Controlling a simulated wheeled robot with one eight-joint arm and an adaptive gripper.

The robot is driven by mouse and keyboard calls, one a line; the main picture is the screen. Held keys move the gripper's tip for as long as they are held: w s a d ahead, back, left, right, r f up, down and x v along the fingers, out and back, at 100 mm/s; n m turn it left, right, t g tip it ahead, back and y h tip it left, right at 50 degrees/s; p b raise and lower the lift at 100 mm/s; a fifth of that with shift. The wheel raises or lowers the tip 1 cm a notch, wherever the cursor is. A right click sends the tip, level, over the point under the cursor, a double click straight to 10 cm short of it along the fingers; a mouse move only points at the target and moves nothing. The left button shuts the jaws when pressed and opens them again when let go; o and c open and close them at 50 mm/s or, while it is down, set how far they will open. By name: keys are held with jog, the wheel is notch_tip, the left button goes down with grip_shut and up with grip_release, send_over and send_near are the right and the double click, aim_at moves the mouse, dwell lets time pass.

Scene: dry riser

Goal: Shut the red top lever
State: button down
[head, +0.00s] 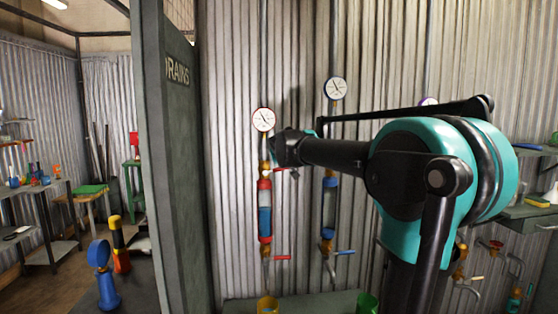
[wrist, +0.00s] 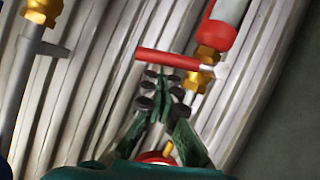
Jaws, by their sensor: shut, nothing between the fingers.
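The red top lever (wrist: 165,60) sticks out sideways from a brass valve (wrist: 203,66) in the wrist view, roughly crosswise to the pipe. In the head view the lever (head: 281,169) shows just below my gripper, between the red-rimmed gauge (head: 263,120) and the red-capped sight glass (head: 265,212). My gripper (wrist: 163,82) is shut and empty. Its fingertips are close to the lever's middle in the wrist view; I cannot tell if they touch it. In the head view my gripper (head: 284,148) is small and dark, and its fingers are hard to make out.
A lower red lever (head: 281,257) is on the same pipe. To the right is a blue column (head: 329,205) with a blue lever (head: 345,253) and a white gauge (head: 335,88). A grey door marked DRAINS (head: 175,180) stands at the left. Corrugated wall (head: 232,200) lies behind the pipes.

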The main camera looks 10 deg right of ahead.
jog(key=shift+d+f, duration=0.35)
jog(key=shift+f, duration=0.4)
dwell(0.3)
